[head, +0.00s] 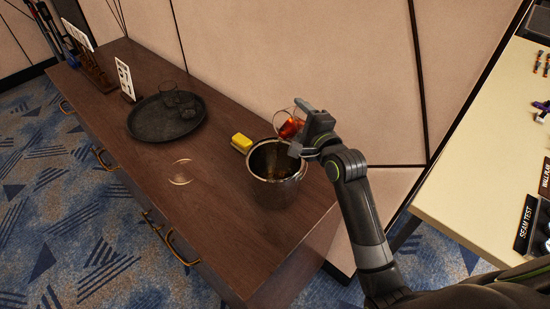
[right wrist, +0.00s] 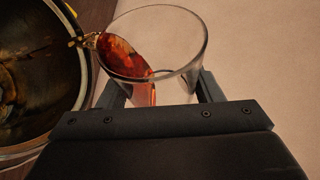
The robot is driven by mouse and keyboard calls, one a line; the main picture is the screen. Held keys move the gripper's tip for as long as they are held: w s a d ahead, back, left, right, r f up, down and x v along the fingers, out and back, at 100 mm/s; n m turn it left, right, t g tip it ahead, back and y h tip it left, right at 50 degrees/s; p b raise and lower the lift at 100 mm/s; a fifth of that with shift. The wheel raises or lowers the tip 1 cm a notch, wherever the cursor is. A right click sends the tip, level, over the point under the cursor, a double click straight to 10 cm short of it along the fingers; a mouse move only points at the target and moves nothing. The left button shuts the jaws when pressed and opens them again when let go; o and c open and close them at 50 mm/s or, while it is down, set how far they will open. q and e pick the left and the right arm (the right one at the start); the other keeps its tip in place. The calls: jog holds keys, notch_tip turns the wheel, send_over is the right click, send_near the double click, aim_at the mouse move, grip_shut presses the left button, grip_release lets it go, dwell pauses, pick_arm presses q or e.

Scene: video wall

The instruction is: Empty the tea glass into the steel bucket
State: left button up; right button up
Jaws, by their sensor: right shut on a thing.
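The tea glass (head: 289,122) is clear with red-brown tea inside. My right gripper (head: 312,132) is shut on it and holds it tilted above the back right rim of the steel bucket (head: 277,190). In the right wrist view the glass (right wrist: 185,40) sits between the two fingers (right wrist: 160,95). The tea is at its lip on the bucket side, with some drops past the lip toward the bucket. The bucket (right wrist: 82,60) shows at the left there, with dark liquid or stains inside. My left gripper is not in view.
A yellow sponge-like block (head: 241,143) lies behind the bucket's left side. A black round tray (head: 142,124) with several glasses stands farther left. A clear ring or coaster (head: 181,172) lies on the brown cabinet top (head: 215,215). A pale table (head: 480,150) is at right.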

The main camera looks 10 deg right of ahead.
jog(key=shift+s+a+r+n+b, duration=0.25)
jog(key=shift+a+n+b, duration=0.15)
jog(key=shift+b, duration=0.5)
jog(key=shift+f+n+t+b, duration=0.25)
jog(key=shift+n+t+b, duration=0.3)
jog(key=shift+n, duration=0.15)
jog(key=shift+f, duration=0.1)
jog(key=shift+s+a+r+n+t+b, duration=0.1)
jog(key=shift+a+r+n+t+b, duration=0.15)
jog(key=shift+n, duration=0.3)
jog(key=shift+s+a+r+n+t+b, duration=0.1)
jog(key=shift+r+n+b, duration=0.2)
jog(key=shift+n, duration=0.25)
